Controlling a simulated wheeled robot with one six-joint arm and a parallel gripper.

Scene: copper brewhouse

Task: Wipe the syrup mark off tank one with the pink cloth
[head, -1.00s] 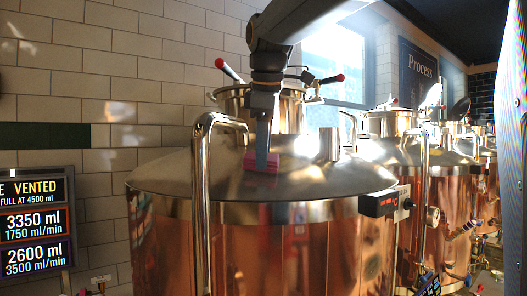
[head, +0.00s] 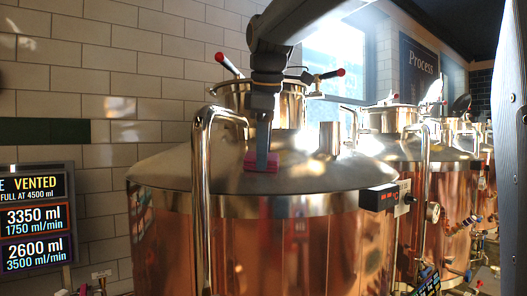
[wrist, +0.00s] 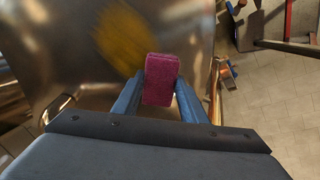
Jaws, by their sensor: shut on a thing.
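The near copper tank (head: 285,245) fills the middle of the head view, with a domed steel top (head: 330,178). My gripper (head: 262,150) points down over that top and is shut on the pink cloth (head: 262,162), a small folded block. In the wrist view the cloth (wrist: 161,79) sits between my two blue fingers. A blurred yellow-brown mark (wrist: 118,42) shows on the metal up and left of the cloth, apart from it in the picture. The mark cannot be made out in the head view. I cannot tell for sure whether the cloth touches the top.
A bent steel pipe (head: 200,180) rises in front of the tank on the left. A short steel stub (head: 330,137) and the lidded neck with red-tipped handles stand behind my gripper. A control box (head: 379,198) is at the right rim. More tanks (head: 440,190) stand to the right.

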